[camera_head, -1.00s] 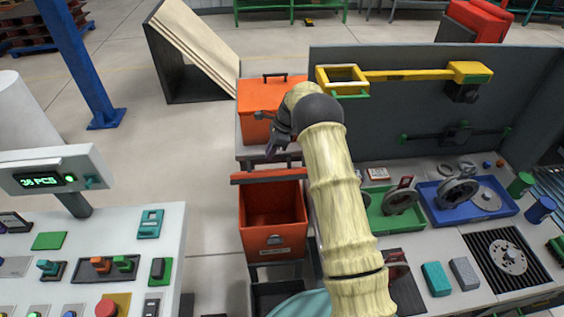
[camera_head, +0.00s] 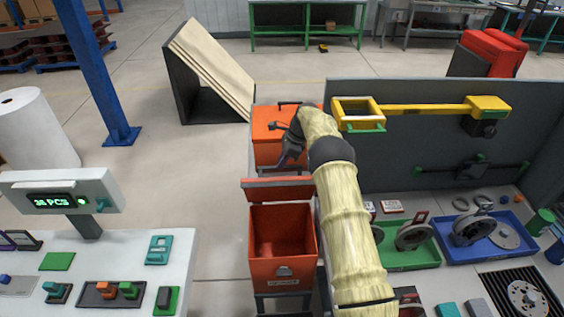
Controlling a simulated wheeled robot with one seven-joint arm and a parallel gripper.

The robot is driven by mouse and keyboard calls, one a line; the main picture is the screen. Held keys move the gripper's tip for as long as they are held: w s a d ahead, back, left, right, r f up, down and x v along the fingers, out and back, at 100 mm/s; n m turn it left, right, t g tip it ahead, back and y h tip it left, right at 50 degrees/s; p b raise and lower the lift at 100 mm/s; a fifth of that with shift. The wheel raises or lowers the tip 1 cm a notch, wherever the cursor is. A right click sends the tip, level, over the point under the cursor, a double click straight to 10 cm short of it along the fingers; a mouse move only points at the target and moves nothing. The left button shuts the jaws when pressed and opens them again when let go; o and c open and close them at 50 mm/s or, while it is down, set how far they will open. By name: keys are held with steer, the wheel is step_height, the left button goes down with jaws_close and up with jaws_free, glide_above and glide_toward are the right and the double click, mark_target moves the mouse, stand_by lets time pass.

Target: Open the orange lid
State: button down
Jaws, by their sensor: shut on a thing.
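The orange lid (camera_head: 268,115) tops an orange box behind the open orange bin, and a dark handle shows at its back edge. It looks closed; my arm covers its right part. My dark grey gripper (camera_head: 284,150) is at the front of this box with its fingers pointing down and left. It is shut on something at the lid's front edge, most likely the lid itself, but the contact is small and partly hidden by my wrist.
A workbench with a green tray (camera_head: 409,258) and blue tray (camera_head: 487,248) is right; a yellow arm (camera_head: 425,104) crosses above. A control desk is left, with clear floor between.

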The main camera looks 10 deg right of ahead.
steer(key=f, duration=0.2)
steer(key=shift+s+d+f, duration=0.35)
steer(key=c, duration=1.4)
jaws_free()
steer(key=shift+c, duration=0.2)
steer(key=shift+w+d+r+b, duration=0.2)
steer(key=shift+r+b, duration=0.1)
steer(key=shift+r, duration=0.15)
steer(key=r, duration=0.1)
steer(key=d+r+b, duration=0.1)
steer(key=w+r, duration=0.1)
steer(key=shift+d+r+b, duration=0.3)
steer(key=shift+d, duration=0.1)
steer(key=a+v, duration=0.1)
steer(key=v, duration=1.3)
steer(key=shift+s+a+r, duration=0.25)
steer(key=shift+s+r, duration=0.15)
steer(key=shift+a, duration=0.1)
